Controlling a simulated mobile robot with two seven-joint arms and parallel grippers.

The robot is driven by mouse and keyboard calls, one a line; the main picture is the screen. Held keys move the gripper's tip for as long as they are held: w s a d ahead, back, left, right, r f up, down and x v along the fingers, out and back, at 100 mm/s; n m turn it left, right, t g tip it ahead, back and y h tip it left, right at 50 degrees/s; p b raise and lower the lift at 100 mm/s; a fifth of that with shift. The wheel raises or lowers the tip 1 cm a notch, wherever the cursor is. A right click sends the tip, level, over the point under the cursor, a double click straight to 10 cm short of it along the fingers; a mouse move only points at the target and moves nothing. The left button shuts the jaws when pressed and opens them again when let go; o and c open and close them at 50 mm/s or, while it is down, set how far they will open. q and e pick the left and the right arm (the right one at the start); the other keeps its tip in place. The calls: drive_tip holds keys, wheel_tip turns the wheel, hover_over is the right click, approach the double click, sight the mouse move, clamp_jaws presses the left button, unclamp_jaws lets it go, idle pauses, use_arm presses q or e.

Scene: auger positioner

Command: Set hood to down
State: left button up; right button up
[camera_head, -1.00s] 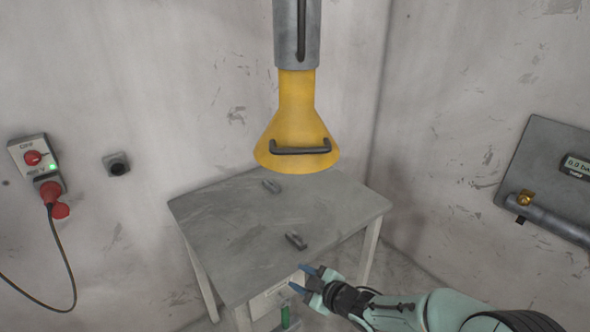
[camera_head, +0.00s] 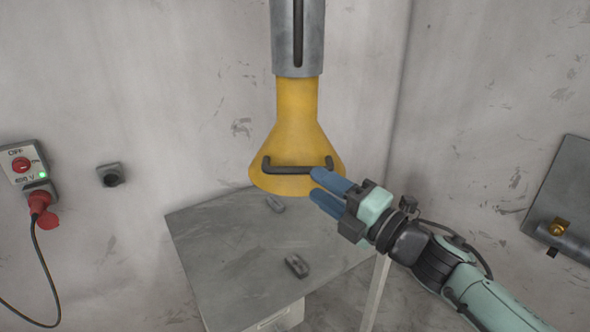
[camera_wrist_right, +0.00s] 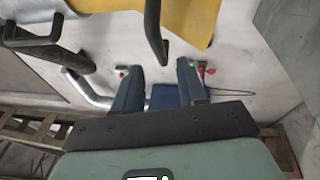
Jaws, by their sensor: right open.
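The yellow cone-shaped hood (camera_head: 295,125) hangs below a grey vertical tube (camera_head: 298,40) with a dark slot, above the table. A dark bar handle (camera_head: 297,170) runs across the hood's lower front. My right gripper (camera_head: 316,184) is open and empty, its blue fingertips close to the handle's right end; I cannot tell whether they touch. In the right wrist view, the open fingers (camera_wrist_right: 158,75) point toward the wall, and the yellow hood (camera_wrist_right: 190,18) with a dark bar (camera_wrist_right: 152,30) shows above them. My left gripper is not in view.
A grey table (camera_head: 225,255) stands below the hood with two small dark handle-like pieces on top. A switch box (camera_head: 22,163) with a red plug and cable is on the left wall. A grey panel (camera_head: 565,200) with a brass fitting is on the right wall.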

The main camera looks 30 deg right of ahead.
sight(300, 173)
drive_tip(key=x, duration=0.7)
drive_tip(key=shift+w, duration=0.15)
drive_tip(key=shift+f, duration=0.1)
clamp_jaws()
